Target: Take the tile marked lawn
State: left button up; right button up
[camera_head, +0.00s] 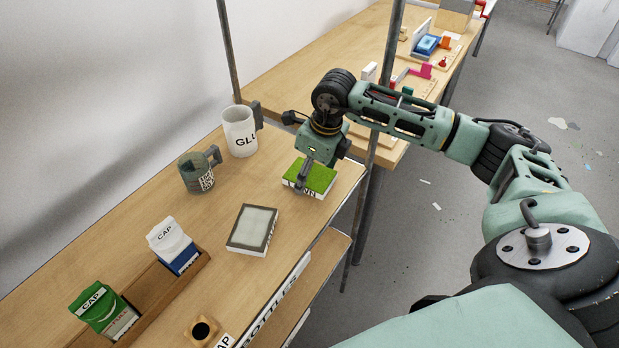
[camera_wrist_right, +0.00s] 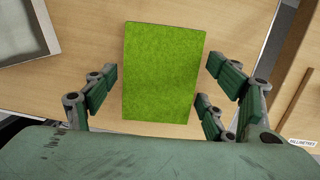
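The lawn tile (camera_head: 318,178) is a block with a green grass top and a white side with dark letters, partly hidden by my gripper. It lies on the wooden table near its right edge. My right gripper (camera_head: 304,182) is over the tile. In the right wrist view the green tile (camera_wrist_right: 162,72) lies between the spread fingers of the right gripper (camera_wrist_right: 162,88), with a gap on both sides. The right gripper is open and empty. My left gripper is not in view.
A grey-topped tile (camera_head: 254,228) lies left of the lawn tile. A white mug (camera_head: 238,132) and a grey-green mug (camera_head: 196,176) stand behind. A wooden tray (camera_head: 152,290) holds cartons at the front left. A metal post (camera_head: 366,190) rises beside the table's right edge.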

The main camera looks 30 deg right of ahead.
jog(key=c, duration=0.9)
jog(key=shift+c, duration=0.2)
jog(key=shift+p+v, duration=0.45)
jog(key=shift+v, duration=0.35)
jog(key=shift+w+a+r+p, duration=0.15)
jog(key=shift+r+p, duration=0.75)
jog(key=shift+r, duration=0.8)
